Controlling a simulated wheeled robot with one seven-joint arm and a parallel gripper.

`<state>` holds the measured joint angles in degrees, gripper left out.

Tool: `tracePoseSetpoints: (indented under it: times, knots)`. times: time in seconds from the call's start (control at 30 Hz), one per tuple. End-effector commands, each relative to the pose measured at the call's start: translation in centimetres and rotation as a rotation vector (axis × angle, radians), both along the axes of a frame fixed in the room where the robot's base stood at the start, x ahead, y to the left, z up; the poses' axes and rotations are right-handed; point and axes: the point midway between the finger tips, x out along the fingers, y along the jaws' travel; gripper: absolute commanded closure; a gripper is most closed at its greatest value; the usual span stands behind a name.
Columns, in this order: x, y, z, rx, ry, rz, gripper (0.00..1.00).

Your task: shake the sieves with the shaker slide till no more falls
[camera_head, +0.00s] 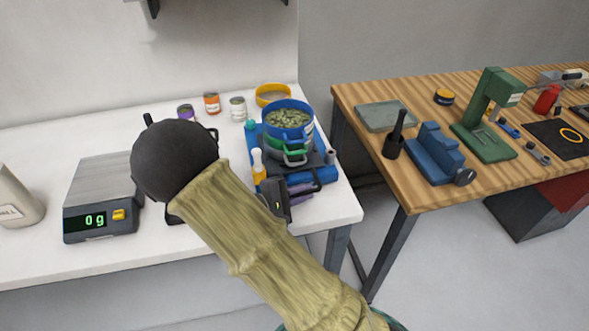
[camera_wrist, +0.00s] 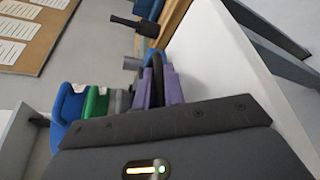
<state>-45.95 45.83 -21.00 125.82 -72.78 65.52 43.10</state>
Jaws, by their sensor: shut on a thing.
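The stack of sieves (camera_head: 288,135) stands on the shaker at the right end of the white bench. Its top blue sieve (camera_head: 288,108) holds greenish-grey lumps; a green sieve and a grey one sit below. In the wrist view the blue sieve (camera_wrist: 67,112), green sieve (camera_wrist: 95,104) and grey one lie sideways at left. My gripper (camera_head: 303,190), with purple fingers, is at the shaker's front. It is shut on a black handle of the shaker slide (camera_wrist: 157,68), seen between the fingers in the wrist view. What lies inside the lower sieves is hidden.
A scale (camera_head: 100,198) reading 0 g stands at left. Small tins (camera_head: 212,103) and a yellow sieve (camera_head: 273,94) stand behind the shaker. A yellow-and-white bottle (camera_head: 258,165) is close to my arm. A wooden workbench (camera_head: 345,95) with tools is at right, across a gap.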

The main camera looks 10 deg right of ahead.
Motion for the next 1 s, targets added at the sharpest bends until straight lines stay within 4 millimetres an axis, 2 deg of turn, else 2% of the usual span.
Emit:
tracePoseSetpoints:
  times: [0.2,0.53,1.0]
  knots:
    - [-1.5,0.1,-0.1,0.002,0.002,0.002,1.00]
    - [-1.4,0.1,-0.1,0.002,0.000,0.001,1.00]
    - [2.1,0.1,-0.1,0.004,0.000,0.001,1.00]
